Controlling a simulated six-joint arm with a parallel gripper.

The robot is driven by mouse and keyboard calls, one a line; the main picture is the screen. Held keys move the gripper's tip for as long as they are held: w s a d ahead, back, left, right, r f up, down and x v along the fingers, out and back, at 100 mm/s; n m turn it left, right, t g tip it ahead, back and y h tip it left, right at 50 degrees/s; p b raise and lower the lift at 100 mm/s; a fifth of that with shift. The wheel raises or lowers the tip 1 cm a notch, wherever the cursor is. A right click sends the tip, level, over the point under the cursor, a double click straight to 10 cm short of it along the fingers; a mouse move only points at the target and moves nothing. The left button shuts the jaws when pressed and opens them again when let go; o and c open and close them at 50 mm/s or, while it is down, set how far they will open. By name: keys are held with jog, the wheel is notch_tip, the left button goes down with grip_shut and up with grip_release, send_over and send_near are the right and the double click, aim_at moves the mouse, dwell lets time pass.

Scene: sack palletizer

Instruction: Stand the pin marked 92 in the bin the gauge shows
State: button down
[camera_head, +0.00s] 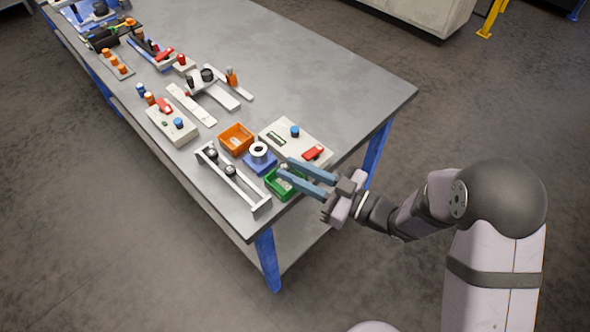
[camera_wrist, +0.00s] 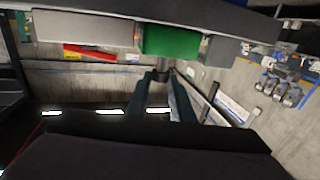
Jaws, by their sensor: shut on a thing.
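My gripper (camera_head: 284,168) is at the front end of the table, its fingers reaching over the green bin (camera_head: 280,190). In the wrist view its fingers close on a small dark pin (camera_wrist: 160,76), below the green bin (camera_wrist: 172,40) in the picture. No mark on the pin is readable. A blue bin (camera_head: 262,168) holding a white round thing with a dark centre (camera_head: 258,149) and an orange bin (camera_head: 236,138) stand beside the green one.
A pale rail (camera_head: 240,184) with two dark round-topped pieces lies left of the bins. Another control box (camera_head: 172,124), pale bars (camera_head: 191,104) and several small parts stand farther back. The table (camera_head: 330,80) is clear at the back right.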

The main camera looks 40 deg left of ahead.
jog(key=shift+f+b, duration=1)
jog(key=shift+f, duration=0.3)
dwell(1.1)
jog(key=c, duration=1.5)
grip_release()
jog(key=shift+r, duration=0.1)
notch_tip(320, 180, up, 8)
jog(key=p, duration=0.6)
jog(key=shift+p, duration=0.3)
